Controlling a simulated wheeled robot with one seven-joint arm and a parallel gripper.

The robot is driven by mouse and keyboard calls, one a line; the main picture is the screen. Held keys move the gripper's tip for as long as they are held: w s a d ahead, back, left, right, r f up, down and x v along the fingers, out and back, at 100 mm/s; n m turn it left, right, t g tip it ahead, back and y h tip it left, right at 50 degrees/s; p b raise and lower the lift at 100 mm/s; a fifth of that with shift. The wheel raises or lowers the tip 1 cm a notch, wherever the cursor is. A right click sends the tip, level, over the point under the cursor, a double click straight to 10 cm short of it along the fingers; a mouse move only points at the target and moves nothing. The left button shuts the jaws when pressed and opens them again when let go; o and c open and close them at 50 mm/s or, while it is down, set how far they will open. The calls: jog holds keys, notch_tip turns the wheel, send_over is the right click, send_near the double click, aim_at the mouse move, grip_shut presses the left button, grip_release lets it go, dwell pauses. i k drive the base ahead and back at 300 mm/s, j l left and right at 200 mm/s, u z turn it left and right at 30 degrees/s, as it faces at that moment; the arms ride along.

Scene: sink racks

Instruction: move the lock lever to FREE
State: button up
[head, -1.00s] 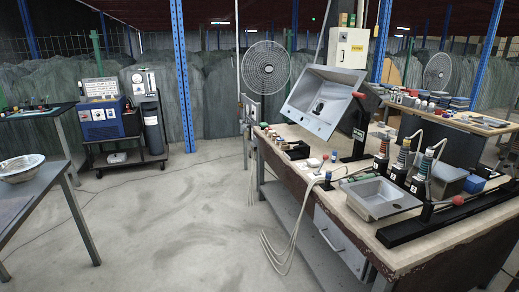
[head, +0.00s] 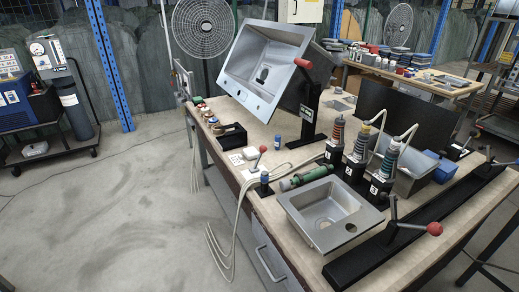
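Several red-knobbed levers show in the head view, and no FREE marking is readable, so I cannot tell which is the lock lever. One red knob (head: 305,64) sits beside the tilted steel sink (head: 265,68) on a black stand (head: 308,122). Another red knob (head: 435,229) ends a handle on the long black rail (head: 375,258) at the bench's front right. A small red-tipped lever (head: 261,153) stands near a white plate left of the flat sink. My gripper is not in view.
The workbench (head: 225,150) holds a flat steel sink (head: 325,212), a green tool (head: 305,178) and several ringed black posts (head: 335,140) with cables. Pale cables (head: 222,245) hang off its left edge. The floor (head: 110,220) to the left is clear, with a cart (head: 50,150) at the far left.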

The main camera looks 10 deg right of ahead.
aim_at(263, 148)
jog(key=i+j+z, duration=0.15)
jog(key=z, duration=0.25)
jog(key=i+j+z, duration=0.1)
jog(key=z, duration=0.3)
jog(key=i+j+z, duration=0.15)
jog(key=j, duration=0.55)
jog(key=i+j+z, duration=0.2)
jog(key=j, duration=0.55)
jog(key=j+z, duration=0.15)
jog(key=j, duration=0.6)
jog(key=i+j, duration=0.1)
jog(key=j, duration=0.6)
jog(key=i+j, duration=0.1)
jog(key=j, duration=0.6)
